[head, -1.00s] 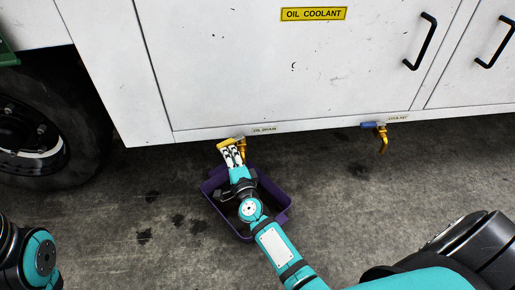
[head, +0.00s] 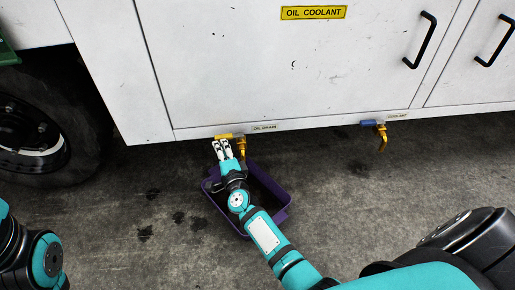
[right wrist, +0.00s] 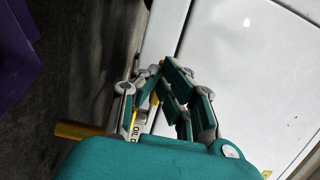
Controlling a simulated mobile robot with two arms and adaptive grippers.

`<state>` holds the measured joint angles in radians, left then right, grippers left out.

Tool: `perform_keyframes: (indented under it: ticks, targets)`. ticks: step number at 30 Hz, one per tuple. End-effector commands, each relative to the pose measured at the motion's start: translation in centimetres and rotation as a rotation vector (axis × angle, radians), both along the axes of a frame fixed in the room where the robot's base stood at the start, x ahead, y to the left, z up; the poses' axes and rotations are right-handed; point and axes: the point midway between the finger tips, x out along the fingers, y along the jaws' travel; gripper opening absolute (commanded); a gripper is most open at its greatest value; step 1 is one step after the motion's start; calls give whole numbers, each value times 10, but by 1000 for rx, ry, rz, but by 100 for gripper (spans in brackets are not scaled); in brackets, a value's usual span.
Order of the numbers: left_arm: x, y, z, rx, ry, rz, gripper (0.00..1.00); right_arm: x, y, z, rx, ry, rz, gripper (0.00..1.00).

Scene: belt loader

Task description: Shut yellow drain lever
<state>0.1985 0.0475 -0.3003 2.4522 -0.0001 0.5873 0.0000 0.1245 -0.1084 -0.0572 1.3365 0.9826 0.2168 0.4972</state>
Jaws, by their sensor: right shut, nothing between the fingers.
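The yellow drain lever (head: 224,136) sits under the OIL DRAIN label (head: 264,128) at the panel's bottom edge. It points left from its brass valve (head: 241,147), roughly along the edge. My right gripper (head: 221,147) is shut and empty, with its fingertips right at the lever; whether they touch it I cannot tell. In the right wrist view the fingers (right wrist: 168,92) partly hide a yellow piece (right wrist: 153,99), and a gold-coloured cylinder (right wrist: 78,130) shows at left. My left arm is at the lower left; its gripper is out of view.
A purple bin (head: 284,216) stands on the floor below the valve, partly behind my right arm. A second valve with a blue lever (head: 370,123) is to the right. A wheel (head: 35,135) is at left. The white panel (head: 240,75) rises above.

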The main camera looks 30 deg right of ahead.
Motion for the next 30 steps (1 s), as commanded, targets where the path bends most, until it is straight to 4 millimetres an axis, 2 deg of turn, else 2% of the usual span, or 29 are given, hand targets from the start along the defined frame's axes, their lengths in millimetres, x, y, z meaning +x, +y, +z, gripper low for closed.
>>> perform_keyframes:
  ticks: [10,14,24,30]
  targets:
    - [1,0,-2,5,6,2,0,-1,0,0,0,0,0,0]
    - [1,0,-1,3,4,2,0,-12,2,-1,1,1,0,0]
    - [0,0,0,1,2,0,0,-82,9,-2,0,3,0,0]
    - [0,0,0,0,1,0,0,-111,12,-1,-1,2,1,0]
